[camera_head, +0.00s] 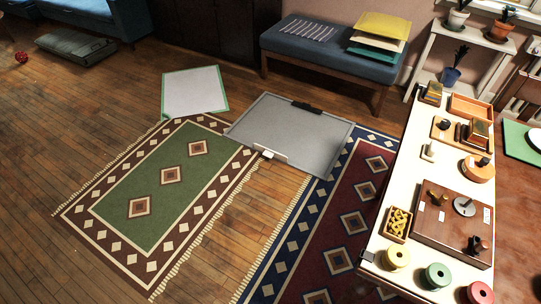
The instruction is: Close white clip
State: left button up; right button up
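A white clip (272,153) sits at the near edge of a flat grey board (300,132) on the floor. A small white tab sticks out from the clip toward the wooden floor. The clip is too small here to tell whether it is open or closed. A black clip (307,107) sits at the board's far edge. Neither of my grippers is in view.
The board lies over parts of a green rug (165,185) and a red-blue rug (335,215). A white sheet with green edges (194,91) lies nearby. A blue bench (330,45) stands behind. A cluttered white table (405,165) stands at right.

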aim_at(269, 153)
jog(key=i+j, duration=0.1)
jog(key=j, duration=0.2)
jog(key=i+j, duration=0.1)
jog(key=j, duration=0.25)
jog(key=i+j, duration=0.1)
jog(key=j, duration=0.2)
jog(key=i+j+z, duration=0.1)
jog(key=i, duration=0.35)
jog(key=i+j+z, duration=0.15)
jog(key=i+j, duration=0.15)
jog(key=i, duration=0.15)
